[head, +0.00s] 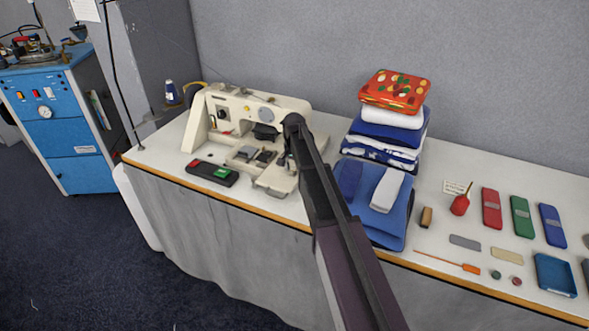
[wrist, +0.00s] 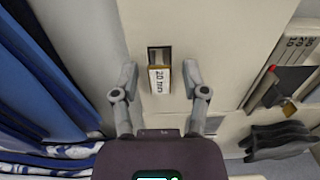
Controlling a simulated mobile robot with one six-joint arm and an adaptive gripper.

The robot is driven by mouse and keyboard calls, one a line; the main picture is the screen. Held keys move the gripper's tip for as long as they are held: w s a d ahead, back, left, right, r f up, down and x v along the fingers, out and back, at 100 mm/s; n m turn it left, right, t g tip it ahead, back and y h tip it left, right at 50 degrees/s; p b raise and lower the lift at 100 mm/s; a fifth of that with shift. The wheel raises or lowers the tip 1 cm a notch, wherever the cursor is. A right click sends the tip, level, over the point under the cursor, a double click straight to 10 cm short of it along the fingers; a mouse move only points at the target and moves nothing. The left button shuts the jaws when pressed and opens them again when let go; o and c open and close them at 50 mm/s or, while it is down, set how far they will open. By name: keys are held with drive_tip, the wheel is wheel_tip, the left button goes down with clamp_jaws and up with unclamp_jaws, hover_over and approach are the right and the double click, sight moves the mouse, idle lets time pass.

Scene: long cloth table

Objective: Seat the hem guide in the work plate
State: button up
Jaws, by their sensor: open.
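The hem guide (wrist: 159,80), a small pale block marked "20 mm" with a tan edge, sits at a dark rectangular slot (wrist: 158,53) in the cream work plate (wrist: 223,40). Part of the slot shows open beyond the block; how deep the block sits I cannot tell. My gripper (wrist: 160,72) is open, one finger on each side of the guide, with visible gaps on both sides. In the head view my arm hides most of the gripper, and I cannot make out the guide there. The work plate (head: 272,184) shows at the sewing machine's front right.
The cream sewing machine (head: 225,112) stands behind and left of the gripper. A black box with red and green buttons (head: 212,173) lies in front. Folded cloth (head: 385,135) is stacked close on the right. Small tools and coloured cases (head: 520,217) lie farther right.

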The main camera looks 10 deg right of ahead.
sight(294, 168)
drive_tip(key=shift+r, duration=0.2)
wheel_tip(294, 168, up, 12)
drive_tip(key=p, duration=1.2)
idle(0.7)
drive_tip(key=s+n, duration=0.7)
drive_tip(key=s, duration=2.2)
drive_tip(key=shift+s+d, duration=0.1)
